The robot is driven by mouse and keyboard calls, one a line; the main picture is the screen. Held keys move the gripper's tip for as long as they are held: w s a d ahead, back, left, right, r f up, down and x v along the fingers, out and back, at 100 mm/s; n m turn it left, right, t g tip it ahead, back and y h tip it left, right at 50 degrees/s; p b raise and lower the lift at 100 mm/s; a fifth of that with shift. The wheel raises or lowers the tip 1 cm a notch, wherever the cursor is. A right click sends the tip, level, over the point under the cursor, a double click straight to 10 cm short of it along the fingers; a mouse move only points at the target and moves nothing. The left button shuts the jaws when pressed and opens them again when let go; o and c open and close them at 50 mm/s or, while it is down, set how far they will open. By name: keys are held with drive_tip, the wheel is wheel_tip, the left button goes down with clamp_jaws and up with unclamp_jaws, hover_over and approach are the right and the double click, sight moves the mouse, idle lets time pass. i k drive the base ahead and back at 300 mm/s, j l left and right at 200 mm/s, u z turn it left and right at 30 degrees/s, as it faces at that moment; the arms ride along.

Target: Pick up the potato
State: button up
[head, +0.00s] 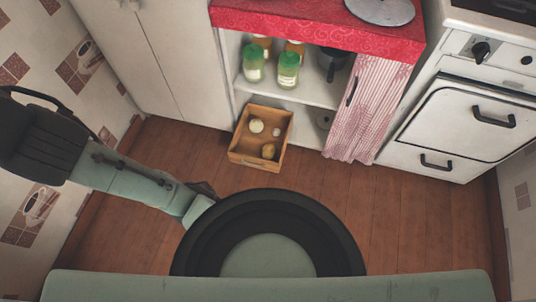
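The potato (268,151) is a small brown, rounded thing. It lies in a shallow wooden box (240,157) on the floor, near the box's front right corner. My arm reaches in from the left. A dark piece at its right end, which seems to be my gripper (204,188), shows only partly behind the pale green link. It is apart from the box, to its lower left. Its fingers are too hidden to tell whether they are open or shut.
A pale round item (257,126) and a smaller whitish one (277,132) share the box. Behind it is an open cupboard shelf (310,91) with green-lidded jars (288,72) and a pink curtain (367,110). A white stove (462,125) stands right. Wooden floor (400,215) is clear at right.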

sight(269, 152)
drive_tip(key=i+l+u, duration=0.2)
drive_tip(key=l+u, duration=0.2)
drive_tip(key=l, duration=0.75)
drive_tip(key=l+u, duration=0.35)
drive_tip(key=l, duration=0.85)
drive_tip(key=i, duration=0.6)
